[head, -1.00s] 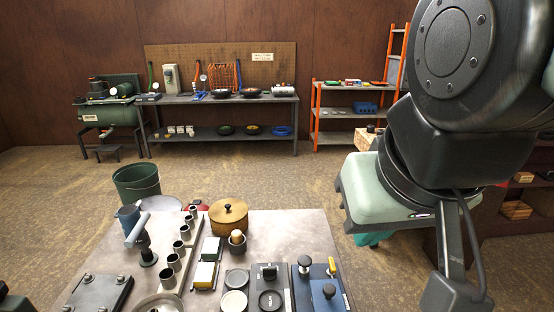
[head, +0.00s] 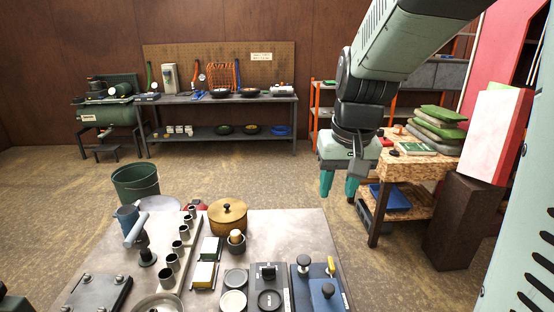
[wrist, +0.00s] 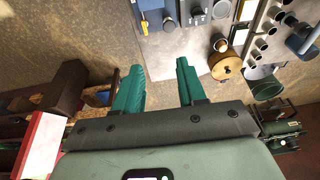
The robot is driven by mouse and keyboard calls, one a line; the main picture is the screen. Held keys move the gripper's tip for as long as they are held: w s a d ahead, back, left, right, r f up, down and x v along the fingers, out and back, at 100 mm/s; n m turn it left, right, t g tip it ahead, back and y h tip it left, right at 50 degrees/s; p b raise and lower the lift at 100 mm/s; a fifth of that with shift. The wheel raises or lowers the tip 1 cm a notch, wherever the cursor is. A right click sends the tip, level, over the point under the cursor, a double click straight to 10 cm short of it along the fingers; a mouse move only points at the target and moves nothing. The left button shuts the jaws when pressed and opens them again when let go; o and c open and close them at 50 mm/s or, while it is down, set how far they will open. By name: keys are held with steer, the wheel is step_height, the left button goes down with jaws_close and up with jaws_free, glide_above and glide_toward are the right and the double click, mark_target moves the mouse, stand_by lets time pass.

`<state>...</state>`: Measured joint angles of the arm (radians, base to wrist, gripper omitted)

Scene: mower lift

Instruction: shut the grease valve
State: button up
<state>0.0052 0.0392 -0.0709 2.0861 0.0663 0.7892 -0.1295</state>
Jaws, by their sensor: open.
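A blue plate (head: 322,288) at the right edge of the near table carries a small yellow lever (head: 330,266) and dark knobs. The lever may be the grease valve's handle; I cannot read a label. The yellow lever also shows at the top of the wrist view (wrist: 144,27). My gripper (head: 339,187) hangs fingers-down in the air, beyond the table's far right corner in the head view. Its two teal fingers are apart and empty in the wrist view (wrist: 160,72), clear of the plate.
The metal table (head: 290,228) also holds a lidded wooden pot (head: 228,217), several metal cups and other fixtures. A green bucket (head: 136,182) stands behind it. A wooden side table (head: 420,167) with stacked cushions stands right of my gripper. Floor between is clear.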

steer(key=w+d+f+g, duration=0.2)
steer(key=w+d+f, duration=0.1)
steer(key=w+f, duration=0.65)
glide_toward(331, 262)
steer(key=shift+g, duration=0.3)
steer(key=f, duration=0.8)
steer(key=shift+w+a+f, duration=0.1)
steer(key=shift+w+f, duration=0.05)
steer(key=shift+w, duration=0.1)
jaws_close()
